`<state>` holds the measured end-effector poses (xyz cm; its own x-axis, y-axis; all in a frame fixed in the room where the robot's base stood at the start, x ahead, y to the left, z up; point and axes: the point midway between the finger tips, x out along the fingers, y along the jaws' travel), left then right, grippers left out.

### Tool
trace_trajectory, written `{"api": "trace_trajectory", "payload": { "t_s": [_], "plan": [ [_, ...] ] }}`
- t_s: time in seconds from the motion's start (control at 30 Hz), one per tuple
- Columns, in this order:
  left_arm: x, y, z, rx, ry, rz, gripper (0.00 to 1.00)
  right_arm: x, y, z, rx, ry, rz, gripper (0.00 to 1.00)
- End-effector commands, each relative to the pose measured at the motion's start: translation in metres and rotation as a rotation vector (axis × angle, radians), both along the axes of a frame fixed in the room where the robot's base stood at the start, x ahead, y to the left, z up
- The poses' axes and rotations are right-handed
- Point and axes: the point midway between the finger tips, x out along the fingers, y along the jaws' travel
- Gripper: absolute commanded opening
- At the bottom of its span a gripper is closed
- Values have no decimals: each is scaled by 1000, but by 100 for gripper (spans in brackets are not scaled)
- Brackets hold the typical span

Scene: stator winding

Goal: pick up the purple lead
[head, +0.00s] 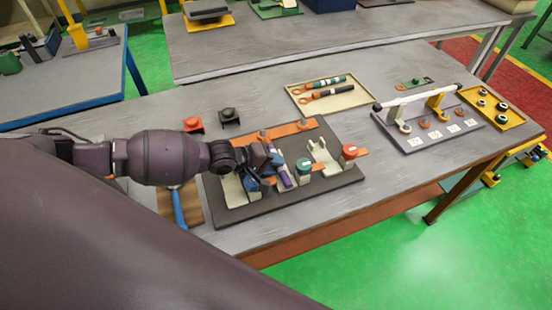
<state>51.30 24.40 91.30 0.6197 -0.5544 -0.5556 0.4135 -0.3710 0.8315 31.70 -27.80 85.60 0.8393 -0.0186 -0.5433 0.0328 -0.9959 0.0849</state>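The purple lead (284,180) shows as a short purple length on the dark fixture board (325,190), in the middle of the head view. My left gripper (266,167) is over the left part of this board, right beside the purple lead. Its fingers are small and partly hidden by the wrist, so I cannot tell whether they are open or touch the lead. Part of the lead is hidden behind the gripper. My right gripper is not in view.
The board carries pale holders (322,157), a green round part (303,167) and a red-orange one (349,151). A grey rack (414,147) and yellow tray (518,121) stand right.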

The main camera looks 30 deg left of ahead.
Motion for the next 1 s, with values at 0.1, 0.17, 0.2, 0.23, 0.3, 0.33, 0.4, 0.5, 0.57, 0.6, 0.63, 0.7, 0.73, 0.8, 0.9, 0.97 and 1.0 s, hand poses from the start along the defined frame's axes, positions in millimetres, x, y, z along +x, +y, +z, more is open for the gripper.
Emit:
{"api": "trace_trajectory", "payload": {
  "t_s": [0.1, 0.17, 0.2, 0.23, 0.3, 0.33, 0.4, 0.5, 0.57, 0.6, 0.63, 0.7, 0.73, 0.8, 0.9, 0.97, 1.0],
  "plan": [
    [0, 0, 0, 0, 0, 0, 8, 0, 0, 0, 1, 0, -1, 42],
    [0, 0, 0, 0, 0, 0, 0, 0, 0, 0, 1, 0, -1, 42],
    [0, 0, 0, -1, -1, 0, 0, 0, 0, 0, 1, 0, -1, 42],
    [0, 0, 0, -1, -1, 0, 0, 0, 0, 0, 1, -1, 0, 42],
    [0, 0, 1, -1, -1, 0, 0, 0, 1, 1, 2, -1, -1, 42],
    [0, 0, 0, -1, -1, 0, 0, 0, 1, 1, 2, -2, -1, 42],
    [0, 0, 1, -1, -1, 0, 0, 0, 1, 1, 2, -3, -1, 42],
    [0, 0, 5, -1, -1, 0, 0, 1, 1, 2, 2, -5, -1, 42],
    [0, 0, 11, -1, -1, 0, 0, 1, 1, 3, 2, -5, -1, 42],
    [0, 0, 16, -1, -1, 0, 0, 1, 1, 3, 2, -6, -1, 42],
    [0, 0, 21, -2, -2, 0, 0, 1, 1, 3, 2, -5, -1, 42],
    [0, 0, 33, -2, -2, -1, 0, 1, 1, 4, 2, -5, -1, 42],
    [0, 1, 40, -1, -1, 0, 0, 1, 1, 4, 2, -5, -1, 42],
    [0, 0, 57, -1, -3, -1, 0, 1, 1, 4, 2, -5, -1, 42],
    [0, 0, 84, 0, -4, -2, 0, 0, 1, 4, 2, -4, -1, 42],
    [0, 0, 100, -1, -4, -3, 0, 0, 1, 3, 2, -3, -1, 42],
    [0, 0, 110, 0, -4, -2, 0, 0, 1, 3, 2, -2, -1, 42]
  ]
}}
